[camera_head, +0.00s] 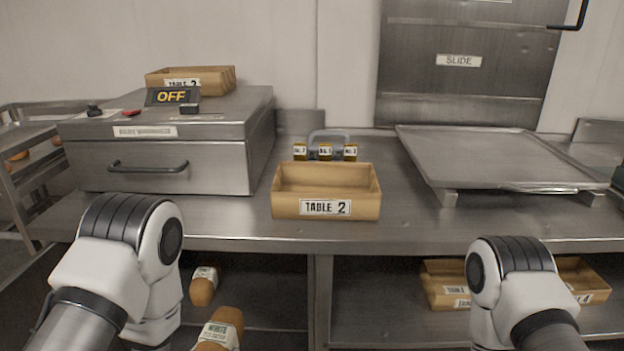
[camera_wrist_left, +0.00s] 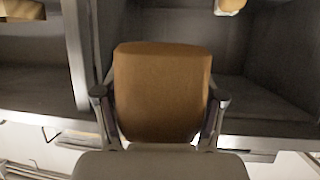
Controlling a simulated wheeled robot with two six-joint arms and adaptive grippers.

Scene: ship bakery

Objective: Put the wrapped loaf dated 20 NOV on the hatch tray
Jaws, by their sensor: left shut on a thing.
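A wrapped loaf with a WHITE label (camera_head: 222,328) shows at the bottom of the head view, in front of the lower shelf. In the left wrist view a brown loaf (camera_wrist_left: 160,90) fills the space between the fingers of my left gripper (camera_wrist_left: 160,100), which is shut on it. It appears to be the same loaf; its date is too small to read. A second wrapped loaf (camera_head: 204,286) lies on the lower shelf behind it, its label unreadable. The hatch tray (camera_head: 500,155) stands bare on the counter at right, below the SLIDE hatch. My right gripper is out of view.
A TABLE 2 crate (camera_head: 326,207) stands at the counter's middle front, with small numbered tags (camera_head: 325,152) behind it. A steel drawer warmer (camera_head: 165,150) marked OFF fills the counter's left, with another crate (camera_head: 190,80) on top. More crates (camera_head: 440,290) sit on the lower right shelf.

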